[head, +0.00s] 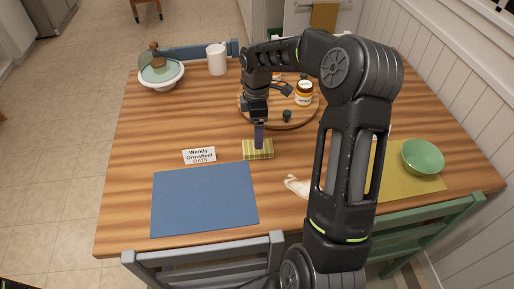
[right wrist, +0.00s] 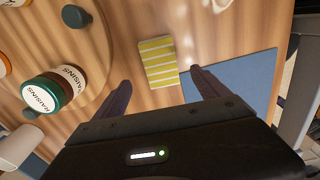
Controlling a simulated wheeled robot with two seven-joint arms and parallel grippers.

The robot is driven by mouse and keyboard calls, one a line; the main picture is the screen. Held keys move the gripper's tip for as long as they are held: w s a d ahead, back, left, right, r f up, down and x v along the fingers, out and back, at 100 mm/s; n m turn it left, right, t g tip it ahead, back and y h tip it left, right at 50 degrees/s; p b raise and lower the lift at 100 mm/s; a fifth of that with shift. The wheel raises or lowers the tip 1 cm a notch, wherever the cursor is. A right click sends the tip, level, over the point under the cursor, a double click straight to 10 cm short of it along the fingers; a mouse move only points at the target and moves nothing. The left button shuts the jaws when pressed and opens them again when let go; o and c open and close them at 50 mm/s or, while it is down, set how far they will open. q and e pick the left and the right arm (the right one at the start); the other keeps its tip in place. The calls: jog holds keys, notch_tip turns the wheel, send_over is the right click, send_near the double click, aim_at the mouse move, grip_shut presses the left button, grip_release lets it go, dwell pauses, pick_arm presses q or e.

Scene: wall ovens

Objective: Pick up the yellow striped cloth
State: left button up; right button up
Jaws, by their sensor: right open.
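The yellow striped cloth (head: 258,152) is a small folded rectangle lying flat on the wooden table, just behind the blue placemat. It also shows in the right wrist view (right wrist: 158,61), yellow with pale stripes. My right gripper (head: 259,143) points down at the cloth in the head view, and one finger overlaps its back edge there. In the right wrist view my right gripper (right wrist: 160,88) is open and empty, with the cloth ahead of and between the line of its two fingers. I cannot tell the exact height above the cloth. My left gripper is not in view.
The blue placemat (head: 204,198) and a name card (head: 199,156) lie close by. A round wooden board (head: 246,109) holds jars, including raisins (right wrist: 55,90). A green bowl (head: 422,157) sits on a yellow placemat (head: 400,189). A white mug (head: 217,59) stands at the back.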

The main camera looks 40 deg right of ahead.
jog(key=shift+f, duration=0.95)
jog(key=shift+f, duration=0.1)
notch_tip(320, 180, down, 5)
jog(key=shift+s+d+p, duration=0.1)
jog(key=shift+p, duration=0.55)
jog(key=shift+c, duration=0.6)
jog(key=c, duration=1.3)
